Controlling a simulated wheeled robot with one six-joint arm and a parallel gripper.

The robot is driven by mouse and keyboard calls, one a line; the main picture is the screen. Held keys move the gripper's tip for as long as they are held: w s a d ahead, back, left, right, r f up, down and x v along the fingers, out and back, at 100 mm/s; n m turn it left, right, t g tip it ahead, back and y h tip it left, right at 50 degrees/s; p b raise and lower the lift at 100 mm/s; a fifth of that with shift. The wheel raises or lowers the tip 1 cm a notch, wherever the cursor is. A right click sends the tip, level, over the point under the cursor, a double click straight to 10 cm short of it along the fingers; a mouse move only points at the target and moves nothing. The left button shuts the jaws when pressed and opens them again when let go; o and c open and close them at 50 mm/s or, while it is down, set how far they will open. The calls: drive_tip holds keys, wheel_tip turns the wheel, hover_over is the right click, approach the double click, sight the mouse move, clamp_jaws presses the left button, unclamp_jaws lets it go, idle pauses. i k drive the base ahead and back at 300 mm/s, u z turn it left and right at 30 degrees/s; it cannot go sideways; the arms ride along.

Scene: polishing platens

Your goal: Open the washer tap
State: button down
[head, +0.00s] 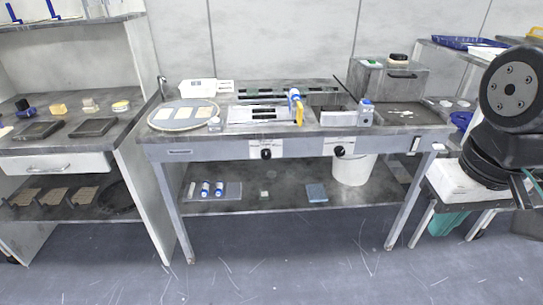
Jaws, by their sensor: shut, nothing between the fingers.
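Two black round knobs are on the front edge of the middle bench, each beneath a white label too small to read. One is the left knob (266,153); the other is the right knob (340,151). I cannot tell which of them, if either, is the washer tap. A blue and yellow upright fitting (297,107) stands on the bench top beside a slotted unit (262,114); it may also be a tap. Part of my arm shows at the right edge, well away from the bench front. My gripper itself is not visible.
The middle bench (200,150) carries a round platen (183,115) at left and a bottle (366,112) at right. A white bucket (352,170) stands on its lower shelf. Side benches flank it. The floor (290,255) in front is clear.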

sight(436, 145)
drive_tip(key=z, duration=0.95)
